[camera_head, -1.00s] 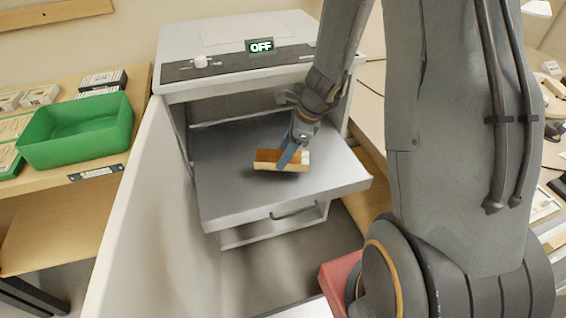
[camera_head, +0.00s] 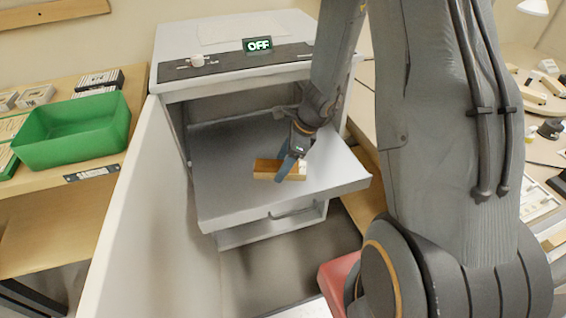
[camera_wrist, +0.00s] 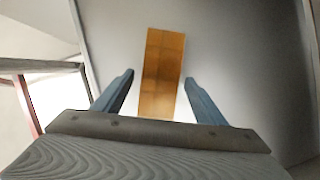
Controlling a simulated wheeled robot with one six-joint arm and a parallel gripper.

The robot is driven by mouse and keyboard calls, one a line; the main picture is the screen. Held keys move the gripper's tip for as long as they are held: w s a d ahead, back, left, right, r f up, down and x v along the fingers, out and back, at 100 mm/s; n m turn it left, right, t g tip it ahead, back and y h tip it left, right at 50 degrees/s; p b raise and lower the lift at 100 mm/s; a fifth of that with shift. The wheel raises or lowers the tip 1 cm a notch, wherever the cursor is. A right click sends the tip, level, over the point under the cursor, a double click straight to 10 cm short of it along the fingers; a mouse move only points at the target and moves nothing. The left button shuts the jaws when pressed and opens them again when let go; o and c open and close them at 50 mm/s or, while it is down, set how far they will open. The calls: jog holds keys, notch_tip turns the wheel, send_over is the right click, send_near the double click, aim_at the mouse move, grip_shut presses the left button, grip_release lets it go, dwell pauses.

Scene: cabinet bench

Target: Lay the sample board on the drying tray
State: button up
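The sample board (camera_head: 265,169), a small wooden block with an orange-brown face and paler end, lies on the grey drying tray (camera_head: 225,190), near its middle. The tray is pulled out of the white cabinet. My gripper (camera_head: 284,172) is just over the board, with a finger in front of it that hides part of its side. In the wrist view, my gripper (camera_wrist: 159,79) is open. The board (camera_wrist: 162,65) lies between and beyond the two blue fingers, with a gap on each side.
The cabinet (camera_head: 230,35) has an OFF display (camera_head: 257,44) and a knob on top. A white door or panel (camera_head: 150,200) stands at the left. A green bin (camera_head: 75,135) sits on the left shelf. A red block (camera_head: 340,280) is near my base. The tray around the board is clear.

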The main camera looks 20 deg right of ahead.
jog(key=shift+r, duration=0.1)
jog(key=shift+d+r, duration=0.1)
jog(key=shift+r, duration=0.2)
jog(key=v, duration=1.1)
jog(key=s+a+r+n+h, duration=0.2)
jog(key=s+n, duration=0.5)
jog(key=n, duration=0.4)
jog(key=s+a+r+n+g+h, duration=0.1)
jog(key=s+a+r+n+h, duration=0.1)
jog(key=s+n, duration=0.6)
jog(key=r+n, duration=0.1)
jog(key=n, duration=0.2)
jog(key=shift+s+a+r+p, duration=0.15)
jog(key=shift+s+r+p, duration=0.15)
jog(key=shift+p, duration=0.1)
